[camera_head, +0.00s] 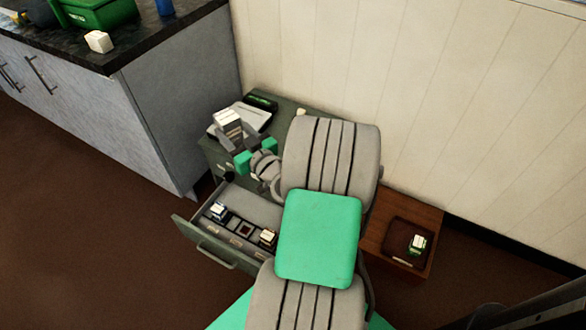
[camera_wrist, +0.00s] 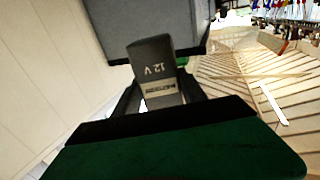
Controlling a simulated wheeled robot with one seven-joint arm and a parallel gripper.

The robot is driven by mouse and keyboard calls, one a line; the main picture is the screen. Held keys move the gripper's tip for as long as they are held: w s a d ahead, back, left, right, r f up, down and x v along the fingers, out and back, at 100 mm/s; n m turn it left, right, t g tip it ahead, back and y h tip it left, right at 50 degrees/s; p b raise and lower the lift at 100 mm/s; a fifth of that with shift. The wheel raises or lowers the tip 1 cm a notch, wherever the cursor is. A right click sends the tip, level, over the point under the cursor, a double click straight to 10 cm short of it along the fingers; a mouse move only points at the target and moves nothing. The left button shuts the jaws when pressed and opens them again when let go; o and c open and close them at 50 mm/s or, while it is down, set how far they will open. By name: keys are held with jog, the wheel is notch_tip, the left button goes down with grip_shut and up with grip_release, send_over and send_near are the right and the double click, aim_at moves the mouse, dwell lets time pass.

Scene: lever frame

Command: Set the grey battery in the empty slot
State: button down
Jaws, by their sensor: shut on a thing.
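The grey battery (camera_wrist: 152,68) is dark and marked "12 V", and stands between my gripper's fingers (camera_wrist: 158,95) in the wrist view. In the head view the battery (camera_head: 228,120) shows a pale top, held above the cabinet top, with my gripper (camera_head: 232,138) shut on it. The open drawer (camera_head: 198,237) below holds a row of slots. A battery with a blue side (camera_head: 218,211) stands towards the left of the row and one with an orange-brown side (camera_head: 268,238) at the right. A dark square empty slot (camera_head: 245,230) lies between them. My arm hides the drawer's right part.
A pale flat device (camera_head: 252,117) and a black-green object (camera_head: 262,101) lie on the cabinet top. A wooden stand (camera_head: 431,219) at right bears a dark tray with a green-sided battery (camera_head: 417,243). A grey counter (camera_head: 170,105) stands left, with a green bin (camera_head: 98,12).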

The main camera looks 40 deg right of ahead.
jog(key=s+d+f+m+g+h+b, duration=0.1)
jog(key=s+d+f+m+h+b, duration=0.15)
jog(key=s+d+f+b, duration=0.4)
jog(key=s+d+f+m+g+h+b, duration=0.1)
jog(key=s+d+f+m+h+b, duration=0.2)
jog(key=d+f, duration=0.55)
jog(key=shift+n+h, duration=0.45)
jog(key=shift+h, duration=0.3)
jog(key=w+d+f+b, duration=0.1)
jog(key=w+d+f, duration=0.1)
jog(key=d+f, duration=0.1)
jog(key=w+d+f+b, duration=0.2)
jog(key=w+d+f, duration=0.1)
jog(key=f, duration=0.1)
jog(key=w+d+f+b, duration=0.2)
jog(key=w+d+f, duration=0.1)
jog(key=shift+w+d+f, duration=0.1)
jog(key=shift+w+f, duration=0.1)
jog(key=shift+w+d+f+b, duration=0.1)
jog(key=shift+d+f+b, duration=0.05)
jog(key=shift+f+b, duration=1.4)
jog(key=c, duration=0.6)
grip_release()
jog(key=shift+f+p, duration=0.3)
jog(key=shift+p, duration=0.1)
jog(key=shift+c, duration=0.2)
